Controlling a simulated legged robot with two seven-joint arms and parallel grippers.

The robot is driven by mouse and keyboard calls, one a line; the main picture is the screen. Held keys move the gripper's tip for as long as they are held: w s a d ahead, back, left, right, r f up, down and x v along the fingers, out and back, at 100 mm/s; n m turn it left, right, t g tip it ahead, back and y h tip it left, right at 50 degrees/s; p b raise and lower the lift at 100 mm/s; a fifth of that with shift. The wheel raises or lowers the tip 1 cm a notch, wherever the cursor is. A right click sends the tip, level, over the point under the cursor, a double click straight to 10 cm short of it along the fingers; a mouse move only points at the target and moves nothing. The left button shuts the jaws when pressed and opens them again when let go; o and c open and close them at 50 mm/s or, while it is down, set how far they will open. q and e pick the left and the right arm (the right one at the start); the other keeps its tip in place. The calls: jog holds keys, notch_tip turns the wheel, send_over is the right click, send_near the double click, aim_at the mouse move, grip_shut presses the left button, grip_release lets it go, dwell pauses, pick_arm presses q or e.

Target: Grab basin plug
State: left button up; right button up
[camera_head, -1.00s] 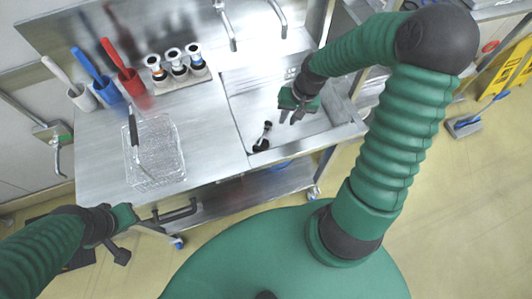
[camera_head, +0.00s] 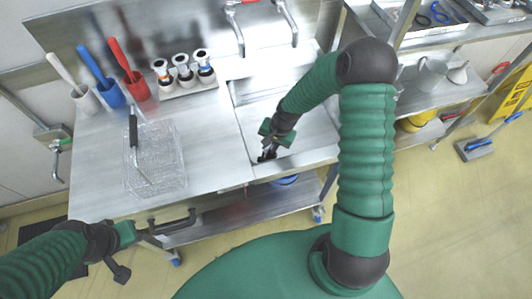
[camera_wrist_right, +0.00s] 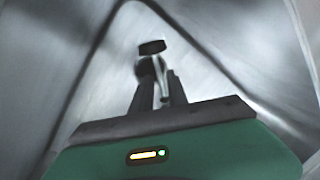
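The basin plug, dark with a shiny metal stem, is in the sink basin (camera_head: 297,137). In the right wrist view, the plug (camera_wrist_right: 152,47) has a dark round end just past the fingertips, and its metal stem shows at and between them. My right gripper (camera_head: 267,149) points down into the basin at the plug and hides most of it in the head view. In the right wrist view, the fingers (camera_wrist_right: 160,80) stand close on either side of the stem; whether they grip it is unclear. My left gripper (camera_head: 168,224) is open and empty at the counter's front edge.
A wire basket (camera_head: 155,168) with a dark-handled tool stands on the steel counter (camera_head: 212,150) left of the basin. Brushes in holders and a rack of bottles (camera_head: 184,75) stand behind it. Taps (camera_head: 238,35) hang over the basin. A shelf unit stands at the right.

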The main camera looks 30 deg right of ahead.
aim_at(269, 148)
jog(key=shift+x, duration=0.95)
jog(key=shift+w+f, duration=0.15)
jog(key=shift+f, duration=0.25)
jog(key=shift+d, duration=0.2)
jog(key=c, duration=0.4)
jog(key=shift+a, duration=0.1)
grip_shut()
